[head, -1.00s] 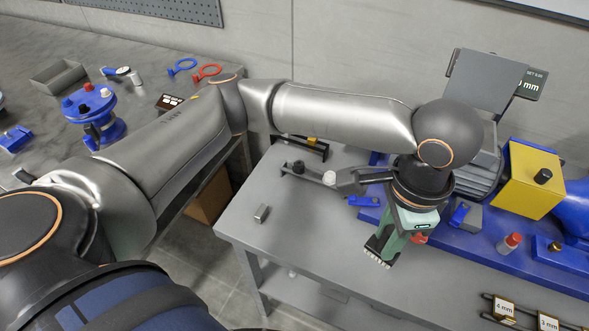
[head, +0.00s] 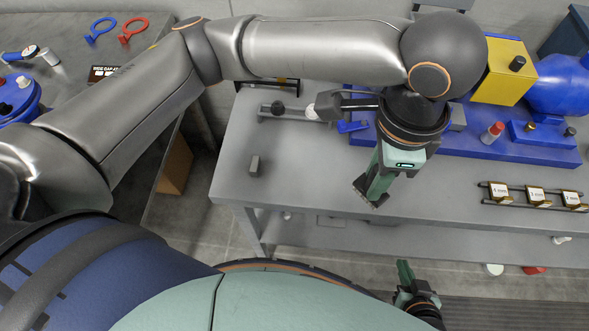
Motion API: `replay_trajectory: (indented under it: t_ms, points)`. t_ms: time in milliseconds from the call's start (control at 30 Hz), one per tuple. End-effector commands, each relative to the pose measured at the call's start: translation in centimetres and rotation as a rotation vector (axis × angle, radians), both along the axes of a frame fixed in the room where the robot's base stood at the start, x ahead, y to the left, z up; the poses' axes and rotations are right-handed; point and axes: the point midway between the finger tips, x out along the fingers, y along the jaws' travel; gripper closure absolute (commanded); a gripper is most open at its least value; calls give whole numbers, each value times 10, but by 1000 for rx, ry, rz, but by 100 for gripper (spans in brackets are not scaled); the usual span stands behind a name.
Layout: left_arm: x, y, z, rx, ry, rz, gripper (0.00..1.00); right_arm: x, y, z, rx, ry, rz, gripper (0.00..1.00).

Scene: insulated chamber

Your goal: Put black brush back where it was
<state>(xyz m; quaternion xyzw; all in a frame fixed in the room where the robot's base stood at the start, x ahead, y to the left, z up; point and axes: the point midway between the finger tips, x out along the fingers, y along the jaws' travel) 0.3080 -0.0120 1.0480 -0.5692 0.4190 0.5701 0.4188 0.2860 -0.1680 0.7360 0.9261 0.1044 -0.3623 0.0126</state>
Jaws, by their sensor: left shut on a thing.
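My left gripper (head: 368,193) points down over the grey bench (head: 240,190), near its front edge. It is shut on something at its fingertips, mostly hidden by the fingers. A dark, ridged bit shows there; I cannot tell for certain that it is the black brush. Behind it to the left, a low grey rack (head: 292,118) holds a black-topped piece (head: 278,108) and, at its right end, a pale round one (head: 311,111). My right gripper (head: 404,268) is low at the bottom, in front of the bench; its jaw opening is unclear.
A blue machine base (head: 550,155) with a yellow block (head: 505,75) and a red-capped bottle (head: 492,132) fills the bench's right rear. A rack of labelled tags (head: 538,198) stands at front right.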

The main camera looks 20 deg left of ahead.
Motion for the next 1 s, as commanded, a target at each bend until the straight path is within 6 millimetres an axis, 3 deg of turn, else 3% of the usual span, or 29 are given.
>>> replay_trajectory:
  t_ms: [233, 600, 800, 1000]
  points:
    - [2, 5, -4, 0, 1, -19, 100, 0, 0, -1, 0, 0, 0, 100]
    - [39, 81, -41, 3, 2, -13, 100, 0, 0, -1, 0, 1, 0, 100]
    - [52, 105, -77, 1, 1, -19, 100, 0, 0, -4, -1, 1, -1, 100]
    - [58, 115, -91, -1, 0, -22, 100, 0, 0, -5, -1, 1, -1, 100]
